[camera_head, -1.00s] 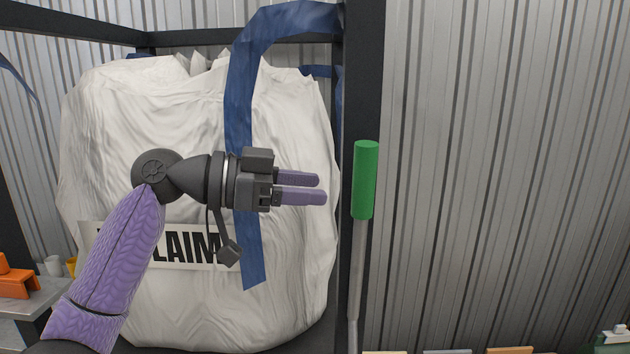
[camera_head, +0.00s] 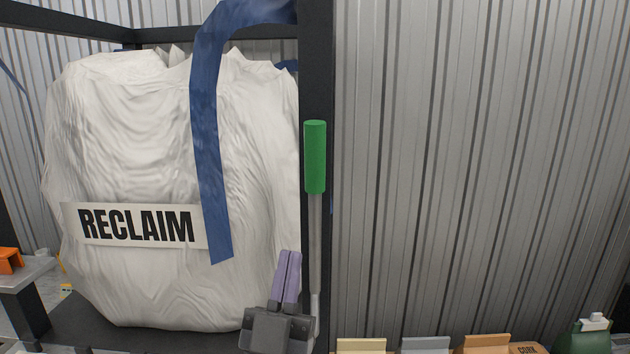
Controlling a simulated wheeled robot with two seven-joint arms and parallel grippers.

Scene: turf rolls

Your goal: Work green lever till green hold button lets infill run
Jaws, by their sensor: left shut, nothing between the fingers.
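The green lever (camera_head: 315,158) stands upright in front of a dark frame post, its green grip on top of a grey metal rod (camera_head: 315,240). My left gripper (camera_head: 289,253) is at the bottom centre, pointing up, with its two purple fingers together and empty. It is below the green grip and just left of the rod, apart from the grip. The green hold button is not in view. My right gripper is not in view.
A large white bulk bag labelled RECLAIM (camera_head: 90,150) with a blue strap (camera_head: 208,130) fills the left. A dark post (camera_head: 317,60) stands behind the lever. Boxes (camera_head: 486,342) and a green container (camera_head: 585,336) line the bottom right. An orange item (camera_head: 10,261) sits far left.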

